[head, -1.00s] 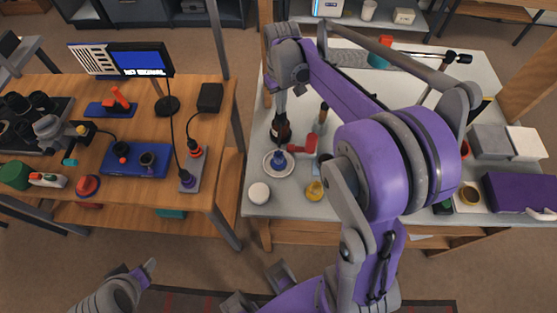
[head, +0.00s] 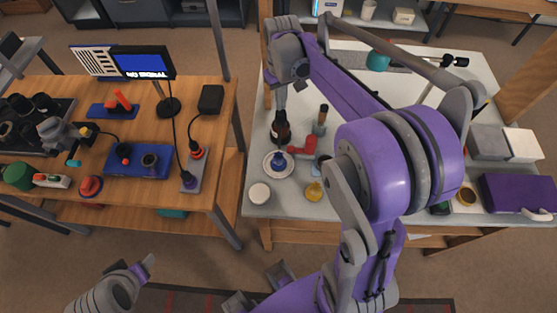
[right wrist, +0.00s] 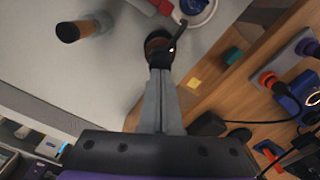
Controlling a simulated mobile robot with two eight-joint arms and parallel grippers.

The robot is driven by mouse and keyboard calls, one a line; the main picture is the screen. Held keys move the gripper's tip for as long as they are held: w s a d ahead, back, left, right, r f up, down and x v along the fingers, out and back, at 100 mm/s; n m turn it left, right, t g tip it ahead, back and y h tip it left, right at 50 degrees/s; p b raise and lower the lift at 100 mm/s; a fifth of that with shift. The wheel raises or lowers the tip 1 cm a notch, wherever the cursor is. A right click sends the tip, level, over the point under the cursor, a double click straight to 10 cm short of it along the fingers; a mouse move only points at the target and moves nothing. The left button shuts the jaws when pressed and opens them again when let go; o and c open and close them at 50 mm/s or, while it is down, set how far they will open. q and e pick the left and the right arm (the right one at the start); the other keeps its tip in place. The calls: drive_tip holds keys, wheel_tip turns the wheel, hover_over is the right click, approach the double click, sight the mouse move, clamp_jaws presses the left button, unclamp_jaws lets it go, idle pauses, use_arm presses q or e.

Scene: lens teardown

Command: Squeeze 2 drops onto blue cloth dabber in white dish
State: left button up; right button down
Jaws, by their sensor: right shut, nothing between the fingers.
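The white dish (head: 267,169) stands near the left edge of the pale worktop, with the blue dabber (head: 278,161) in it. A dark brown bottle (head: 281,131) with a black top stands just behind the dish. My right gripper (head: 281,104) points down above the bottle. In the right wrist view its fingers (right wrist: 160,72) are shut and empty, and their tips overlap the bottle (right wrist: 157,42); I cannot tell if they touch it. The dish (right wrist: 208,14) is cut off at the top there. My left gripper (head: 148,263) is low at the left, away from the worktop; its jaw state is unclear.
A wooden bench (head: 222,150) with electronics stands to the left. My right arm hides much of the worktop.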

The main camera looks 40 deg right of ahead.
use_arm(q)
drive_tip(key=shift+f, duration=0.1)
use_arm(e)
drive_tip(key=shift+f, duration=0.15)
drive_tip(key=shift+f+b, duration=0.8)
drive_tip(key=shift+f, duration=0.4)
use_arm(q)
drive_tip(key=shift+s+f, duration=0.25)
drive_tip(key=shift+f, duration=0.6)
use_arm(e)
drive_tip(key=shift+r, duration=0.1)
use_arm(q)
drive_tip(key=shift+w+r+p, duration=0.3)
drive_tip(key=shift+r+p, duration=0.5)
drive_tip(key=shift+r, duration=0.15)
use_arm(e)
drive_tip(key=shift+r, duration=1.25)
drive_tip(key=shift+r+p, duration=0.75)
drive_tip(key=shift+r, duration=0.6)
use_arm(q)
drive_tip(key=r, duration=0.1)
drive_tip(key=w+r+p, duration=0.1)
drive_tip(key=r, duration=0.2)
drive_tip(key=shift+w+r+p, duration=0.15)
drive_tip(key=shift+w+p, duration=0.15)
drive_tip(key=shift+w, duration=0.05)
use_arm(e)
wheel_tip(320, 180, up, 3)
drive_tip(key=shift+r, duration=0.15)
